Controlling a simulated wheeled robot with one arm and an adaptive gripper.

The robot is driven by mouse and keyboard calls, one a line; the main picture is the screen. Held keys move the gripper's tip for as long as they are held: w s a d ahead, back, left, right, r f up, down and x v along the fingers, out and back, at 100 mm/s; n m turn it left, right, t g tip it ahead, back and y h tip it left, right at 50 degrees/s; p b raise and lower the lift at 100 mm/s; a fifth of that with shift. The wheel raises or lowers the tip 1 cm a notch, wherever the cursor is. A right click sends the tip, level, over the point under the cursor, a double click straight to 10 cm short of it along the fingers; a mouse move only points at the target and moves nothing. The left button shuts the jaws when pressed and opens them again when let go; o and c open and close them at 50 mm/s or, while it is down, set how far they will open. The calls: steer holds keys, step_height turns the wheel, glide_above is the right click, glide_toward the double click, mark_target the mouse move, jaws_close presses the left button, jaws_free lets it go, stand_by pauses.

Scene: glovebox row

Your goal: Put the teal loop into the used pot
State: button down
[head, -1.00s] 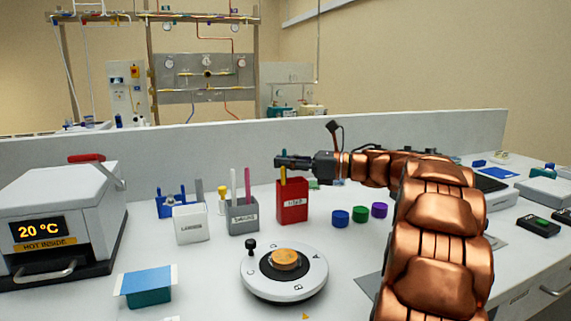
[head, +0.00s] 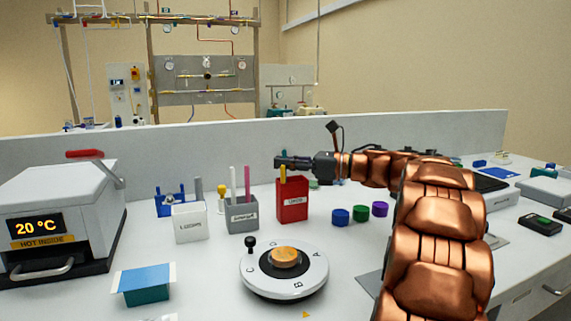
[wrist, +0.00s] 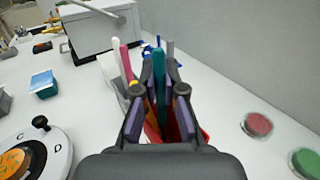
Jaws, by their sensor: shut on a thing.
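My gripper (head: 280,163) is level above the red pot (head: 292,212), whose front label I cannot read surely. In the wrist view my gripper (wrist: 160,72) is shut on the teal loop (wrist: 159,58), whose teal shaft shows between the fingers. The loop's lower end is hidden, so I cannot tell whether it is inside the pot. The red pot (wrist: 176,130) shows below and between the fingers. A yellow stick (head: 283,180) stands at the red pot, under the gripper.
Left of the red pot are a grey pot (head: 241,218) with white and pink sticks and a white pot (head: 190,224) labelled LOOPS. A round dial plate (head: 262,289) lies in front. Blue, green and purple discs (head: 360,214) lie right. A heater (head: 60,215) stands far left.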

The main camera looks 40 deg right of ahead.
steer(key=c, duration=1.2)
jaws_free()
steer(key=shift+r+p, duration=0.35)
steer(key=shift+r, duration=4.15)
